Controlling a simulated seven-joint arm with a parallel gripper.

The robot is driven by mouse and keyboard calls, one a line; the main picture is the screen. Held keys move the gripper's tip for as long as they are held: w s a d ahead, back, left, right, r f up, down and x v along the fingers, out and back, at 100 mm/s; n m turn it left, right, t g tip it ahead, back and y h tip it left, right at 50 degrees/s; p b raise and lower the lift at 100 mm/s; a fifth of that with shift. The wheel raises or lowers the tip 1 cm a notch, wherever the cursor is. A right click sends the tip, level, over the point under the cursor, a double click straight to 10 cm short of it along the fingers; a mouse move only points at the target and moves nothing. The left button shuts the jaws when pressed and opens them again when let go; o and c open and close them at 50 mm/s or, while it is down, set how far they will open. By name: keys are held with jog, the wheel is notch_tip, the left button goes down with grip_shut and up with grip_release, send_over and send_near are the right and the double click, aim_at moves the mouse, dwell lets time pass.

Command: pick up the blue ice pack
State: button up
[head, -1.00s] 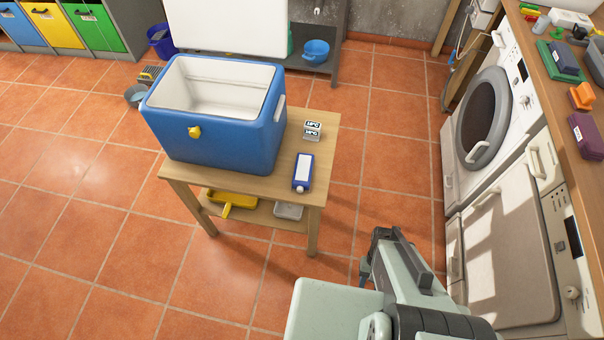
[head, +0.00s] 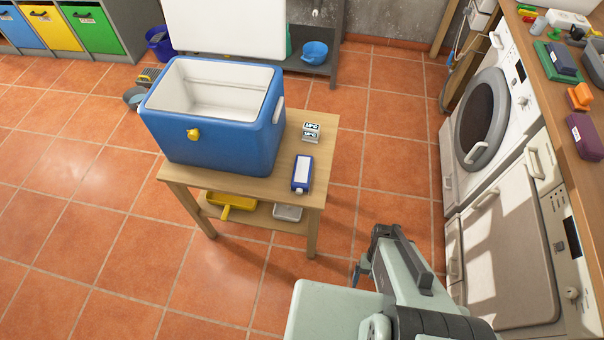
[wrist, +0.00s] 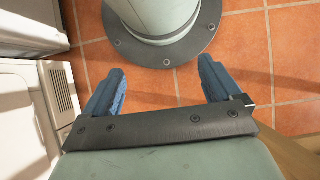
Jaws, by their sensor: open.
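A flat blue pack with a white face (head: 302,172), which looks like the blue ice pack, lies on the right front part of the small wooden table (head: 258,187). It is to the right of the blue cooler and apart from it. My gripper (head: 361,272) is below and to the right of the table in the head view, away from the pack. In the wrist view my gripper (wrist: 158,85) has its two blue fingers spread wide with nothing between them. The pack is not in the wrist view.
The open blue cooler (head: 205,143) takes up most of the tabletop. Small labelled blocks (head: 311,131) lie behind the pack. A yellow tray (head: 230,203) is on the lower shelf. White machines (head: 505,235) and a cluttered counter (head: 555,100) stand at right.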

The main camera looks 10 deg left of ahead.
jog(key=w+a+r+t, duration=0.2)
jog(key=w+r+t, duration=0.1)
jog(key=w+r, duration=0.8)
jog(key=w+a+r+t, duration=0.1)
jog(key=w+r+t, duration=0.2)
jog(key=w+r, duration=0.85)
notch_tip(320, 180, up, 12)
send_over(303, 171)
jog(key=shift+n, duration=0.3)
jog(key=shift+f, duration=3.85)
jog(key=shift+f, duration=0.15)
